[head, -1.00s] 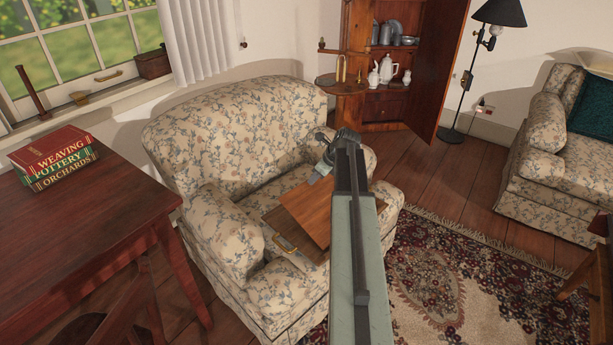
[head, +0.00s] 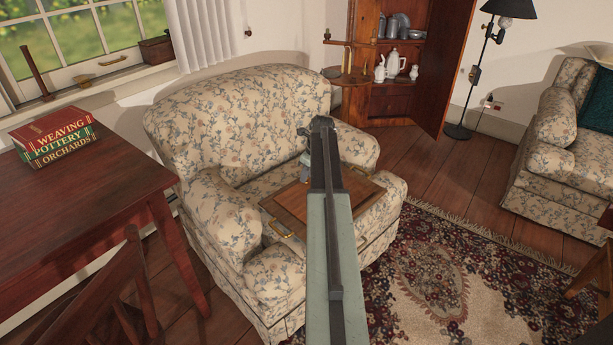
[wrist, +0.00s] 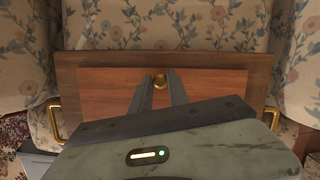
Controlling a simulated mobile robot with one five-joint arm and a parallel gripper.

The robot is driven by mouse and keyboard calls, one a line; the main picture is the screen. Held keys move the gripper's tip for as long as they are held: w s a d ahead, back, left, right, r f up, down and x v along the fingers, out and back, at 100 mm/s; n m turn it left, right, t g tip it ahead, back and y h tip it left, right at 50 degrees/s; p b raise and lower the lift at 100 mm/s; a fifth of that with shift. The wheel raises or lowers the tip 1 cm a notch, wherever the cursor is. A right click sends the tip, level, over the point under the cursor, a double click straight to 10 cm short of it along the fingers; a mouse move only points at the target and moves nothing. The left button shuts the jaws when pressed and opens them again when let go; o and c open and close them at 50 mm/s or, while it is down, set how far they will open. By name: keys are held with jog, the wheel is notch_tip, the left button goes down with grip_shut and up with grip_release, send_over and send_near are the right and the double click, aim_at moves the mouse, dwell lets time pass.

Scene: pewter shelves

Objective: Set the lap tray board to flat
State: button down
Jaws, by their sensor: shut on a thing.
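The lap tray (head: 271,208) rests on the seat of the floral armchair (head: 215,130). Its reddish-brown board (head: 293,205) looks flat, lying within the tray's frame. In the head view my arm hides the fingertips, the knob and part of the board.
Brass handles (wrist: 55,122) sit at the tray's ends. The armchair's arms rise on both sides of the tray. A wooden table (head: 75,200) with books (head: 55,140) stands at the left. A small round stand (head: 347,77) is behind the chair, and a patterned rug (head: 450,270) lies at the right.

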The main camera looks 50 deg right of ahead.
jog(key=shift+s+f, duration=0.15)
jog(key=shift+s, duration=0.1)
jog(key=c, duration=1.3)
grip_release()
jog(key=shift+d+f, duration=0.1)
jog(key=shift+o, duration=0.2)
jog(key=shift+r, duration=0.25)
jog(key=p+v, duration=0.7)
jog(key=shift+r, duration=0.25)
